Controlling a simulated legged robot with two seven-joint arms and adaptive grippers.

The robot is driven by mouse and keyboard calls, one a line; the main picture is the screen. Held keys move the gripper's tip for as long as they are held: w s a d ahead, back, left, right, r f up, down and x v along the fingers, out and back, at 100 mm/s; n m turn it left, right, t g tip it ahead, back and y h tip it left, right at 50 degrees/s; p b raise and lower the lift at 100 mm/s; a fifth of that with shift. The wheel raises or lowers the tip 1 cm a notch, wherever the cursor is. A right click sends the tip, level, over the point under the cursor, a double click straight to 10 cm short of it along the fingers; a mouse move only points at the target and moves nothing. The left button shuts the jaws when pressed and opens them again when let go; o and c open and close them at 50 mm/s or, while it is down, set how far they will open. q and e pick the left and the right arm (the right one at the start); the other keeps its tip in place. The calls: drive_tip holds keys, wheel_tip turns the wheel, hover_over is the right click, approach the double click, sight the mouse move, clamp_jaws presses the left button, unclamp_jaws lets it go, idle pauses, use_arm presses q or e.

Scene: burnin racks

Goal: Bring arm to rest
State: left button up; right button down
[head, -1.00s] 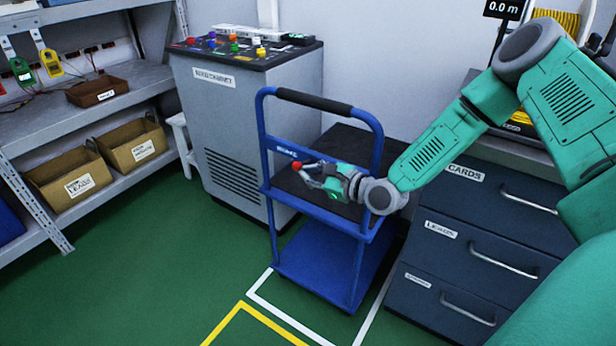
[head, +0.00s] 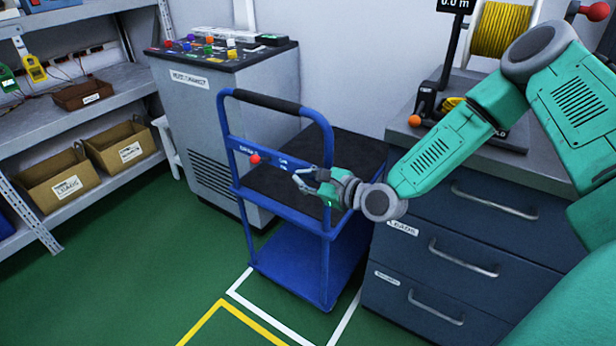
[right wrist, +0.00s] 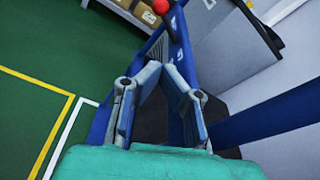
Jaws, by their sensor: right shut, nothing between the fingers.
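My right arm comes in from the right in the head view, green with grey joints. Its right gripper (head: 300,179) is over the blue cart (head: 327,130), in front of its black top. In the right wrist view the two fingers of the right gripper (right wrist: 161,72) slant inward, and nothing shows between them. A red ball (head: 254,159) shows left of the fingertips, apart from them; it also shows at the top of the right wrist view (right wrist: 160,6). I cannot tell what carries it. My left gripper is not in view.
A grey cabinet (head: 205,110) with coloured knobs stands left of the cart. Blue drawers (head: 455,235) stand under my right arm, with a yellow spool (head: 500,30) above. Shelves with cardboard bins (head: 58,182) are at the left. The green floor (head: 120,260) in front is clear.

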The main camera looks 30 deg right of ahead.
drive_tip(key=s+a+f+n+g, duration=0.8)
drive_tip(key=s+a+f+n, duration=0.55)
drive_tip(key=s, duration=0.35)
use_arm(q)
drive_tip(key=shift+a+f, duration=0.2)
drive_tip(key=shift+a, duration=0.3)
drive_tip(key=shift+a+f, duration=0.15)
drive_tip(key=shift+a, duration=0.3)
use_arm(e)
drive_tip(key=s+d+f+n+g+h, duration=0.2)
drive_tip(key=s+d+n+g, duration=0.1)
drive_tip(key=s+n, duration=0.4)
drive_tip(key=s+d+f+n+g+h, duration=0.2)
drive_tip(key=s+n, duration=0.5)
drive_tip(key=s, duration=0.4)
drive_tip(key=shift+d+f+g+h, duration=0.35)
drive_tip(key=shift+d+g+h, duration=0.15)
drive_tip(key=shift+d+g, duration=0.2)
